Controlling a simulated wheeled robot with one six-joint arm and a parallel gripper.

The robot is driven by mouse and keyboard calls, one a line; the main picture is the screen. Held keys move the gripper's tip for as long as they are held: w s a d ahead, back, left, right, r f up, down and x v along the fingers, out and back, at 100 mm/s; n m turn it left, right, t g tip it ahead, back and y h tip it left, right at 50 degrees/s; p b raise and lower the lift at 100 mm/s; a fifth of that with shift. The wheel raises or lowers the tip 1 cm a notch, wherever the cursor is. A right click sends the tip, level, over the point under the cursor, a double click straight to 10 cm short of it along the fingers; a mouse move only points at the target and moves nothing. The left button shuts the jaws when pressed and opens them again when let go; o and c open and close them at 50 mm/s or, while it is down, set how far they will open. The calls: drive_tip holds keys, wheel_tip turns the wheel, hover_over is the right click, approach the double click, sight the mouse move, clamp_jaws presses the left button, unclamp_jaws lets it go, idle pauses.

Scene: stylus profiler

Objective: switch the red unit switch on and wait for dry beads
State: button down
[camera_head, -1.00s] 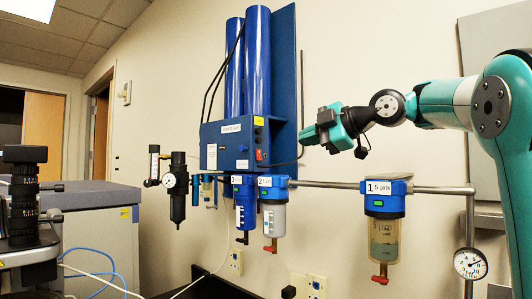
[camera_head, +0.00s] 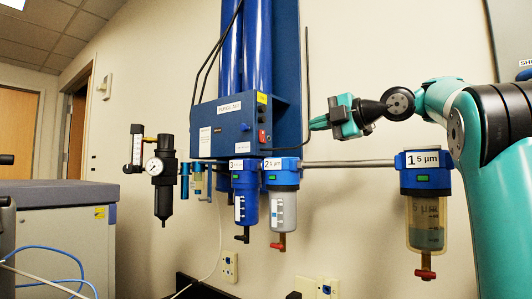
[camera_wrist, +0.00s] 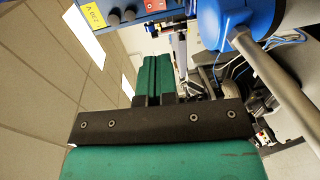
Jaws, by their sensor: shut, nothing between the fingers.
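The red unit switch (camera_head: 262,136) sits on the right part of the blue dryer unit's front (camera_head: 225,128), below a yellow label. My gripper (camera_head: 314,122) is shut and empty, to the right of the switch and apart from it in the picture. In the wrist view the shut green fingers (camera_wrist: 152,72) point toward the unit's lower edge, where a red part (camera_wrist: 154,5) shows at the top, cut off by the frame. I cannot tell the switch's position. A small tube with light blue contents (camera_head: 197,183) hangs below the unit; I cannot make out beads.
Filter bowls labelled 3 (camera_head: 245,205), 2 (camera_head: 283,210) and 1 (camera_head: 426,215) hang along a metal pipe (camera_head: 350,163). A black regulator with a gauge (camera_head: 163,180) is at the left. The wall between my gripper and filter 1 is clear.

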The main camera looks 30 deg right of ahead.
drive_tip(key=shift+w+f, duration=0.15)
drive_tip(key=shift+f, duration=0.15)
drive_tip(key=shift+d, duration=0.1)
drive_tip(key=p, duration=0.6)
approach(264, 141)
drive_tip(key=x, duration=0.6)
drive_tip(key=shift+w+r, duration=0.1)
drive_tip(key=shift+w, duration=0.15)
drive_tip(key=shift+w+a+f+p, duration=0.25)
drive_tip(key=shift+w+a+p, duration=0.05)
drive_tip(key=shift+w, duration=0.1)
